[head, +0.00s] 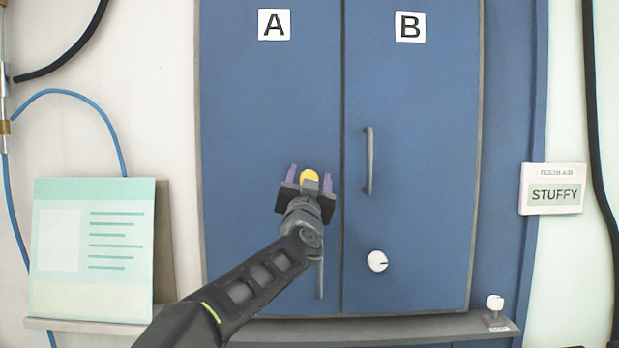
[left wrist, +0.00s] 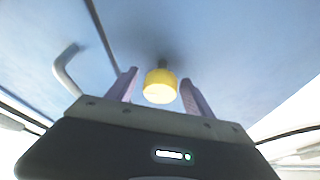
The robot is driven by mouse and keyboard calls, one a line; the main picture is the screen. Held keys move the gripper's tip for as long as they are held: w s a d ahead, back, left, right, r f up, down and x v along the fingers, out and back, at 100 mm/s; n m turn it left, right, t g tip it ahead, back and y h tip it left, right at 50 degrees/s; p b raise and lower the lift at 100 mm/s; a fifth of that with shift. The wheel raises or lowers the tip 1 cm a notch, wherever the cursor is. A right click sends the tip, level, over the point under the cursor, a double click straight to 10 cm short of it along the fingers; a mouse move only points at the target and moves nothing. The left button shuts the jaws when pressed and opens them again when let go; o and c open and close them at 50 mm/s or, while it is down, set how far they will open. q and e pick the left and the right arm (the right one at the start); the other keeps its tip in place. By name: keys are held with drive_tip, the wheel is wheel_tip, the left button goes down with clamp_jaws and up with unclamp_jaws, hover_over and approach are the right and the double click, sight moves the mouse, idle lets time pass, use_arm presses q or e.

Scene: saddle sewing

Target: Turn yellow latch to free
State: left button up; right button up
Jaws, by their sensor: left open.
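The yellow latch (head: 309,175) is a round knob on blue door A (head: 262,110). In the left wrist view the yellow latch (left wrist: 160,86) sits on a short dark stem against the blue door. My left gripper (head: 311,178) is open in front of the latch, with one purple finger on each side of it. In the left wrist view the fingers of my left gripper (left wrist: 160,88) stand apart with gaps to the latch, so it is not gripped. My gripper body and arm hide the area just below the latch. My right gripper is not in view.
Door B (head: 420,120) has a vertical grey handle (head: 368,160) and a white round knob (head: 377,261). A narrow ledge (head: 400,329) runs below the doors. A green-and-white board (head: 92,250) stands at left. A sign reading "STUFFY" (head: 553,190) hangs at right.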

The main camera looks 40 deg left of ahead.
use_arm(q)
drive_tip(key=shift+c, duration=0.6)
clamp_jaws()
